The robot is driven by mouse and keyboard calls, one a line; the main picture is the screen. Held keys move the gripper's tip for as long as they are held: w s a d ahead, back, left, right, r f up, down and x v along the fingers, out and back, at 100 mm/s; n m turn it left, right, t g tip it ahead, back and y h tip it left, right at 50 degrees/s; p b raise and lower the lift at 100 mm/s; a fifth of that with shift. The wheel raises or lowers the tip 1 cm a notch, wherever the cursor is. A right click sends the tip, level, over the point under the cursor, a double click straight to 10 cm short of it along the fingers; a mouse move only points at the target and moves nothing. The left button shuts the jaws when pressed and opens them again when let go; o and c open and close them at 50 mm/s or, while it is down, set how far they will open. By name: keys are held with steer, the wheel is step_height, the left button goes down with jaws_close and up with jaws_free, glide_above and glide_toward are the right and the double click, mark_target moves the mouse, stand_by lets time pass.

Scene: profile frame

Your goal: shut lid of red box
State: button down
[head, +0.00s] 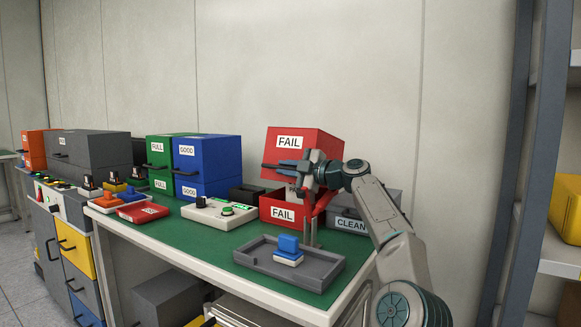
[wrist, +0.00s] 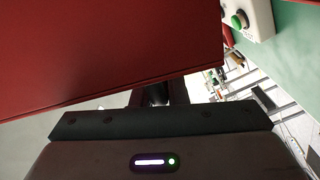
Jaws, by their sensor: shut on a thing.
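The red box (head: 270,213), labelled FAIL, stands at the back right of the green bench. Its lid (head: 308,143), also labelled FAIL, is raised, with a gap between it and the box. My gripper (head: 294,168) is at the lid's front, shut on the dark lid handle; the fingers hide most of the handle. In the wrist view, the lid (wrist: 100,45) fills the upper left as a red slab close above my gripper. The fingertips' contact is hidden there.
A grey tray (head: 325,277) with a blue and white block (head: 288,248) lies in front of the red box. A grey CLEAN box (head: 350,225) stands right of it. A white button panel (head: 218,213) and blue box (head: 208,165) are left. A shelf (head: 550,180) stands far right.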

steer(key=shift+a+f, duration=0.1)
steer(key=shift+f, duration=0.1)
stand_by(0.3)
steer(key=c, duration=1.5)
jaws_free()
steer(key=shift+s, duration=0.1)
steer(key=shift+s+d+f+b, duration=0.1)
steer(key=shift+s+d+b, duration=0.1)
steer(key=shift+d+b, duration=0.2)
steer(key=b+v, duration=0.4)
steer(key=v, duration=0.9)
steer(key=shift+b, duration=0.35)
steer(key=shift+a, duration=0.1)
